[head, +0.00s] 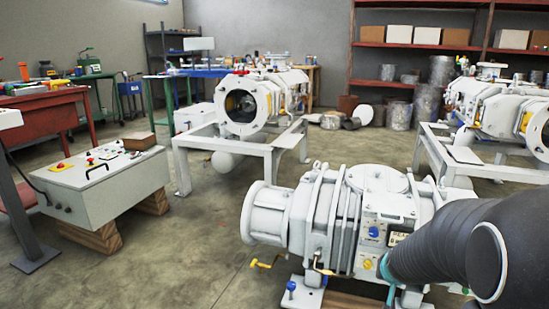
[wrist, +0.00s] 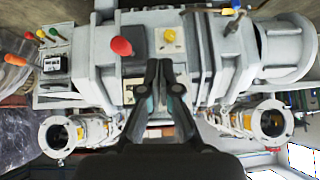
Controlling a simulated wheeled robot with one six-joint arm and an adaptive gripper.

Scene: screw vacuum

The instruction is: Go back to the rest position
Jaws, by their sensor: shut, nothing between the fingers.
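My gripper (wrist: 164,66) is in the wrist view, its two dark fingers shut with nothing held between them. Its tips show in front of the light grey vacuum pump (wrist: 215,45), which fills the upper half of that view; whether they touch it I cannot tell. The pump carries a red knob (wrist: 121,46) and a yellow fitting (wrist: 169,35). In the head view the pump (head: 300,215) lies at the lower middle. My dark arm covers its right end, and the fingers are not clearly visible there.
A grey control box (head: 105,185) rests on wooden blocks at the left. Another pump (head: 255,105) sits on a white frame behind, and a further pump (head: 490,105) stands at the right. A red workbench (head: 45,98) is at the far left. Concrete floor (head: 190,245) is clear between box and pump.

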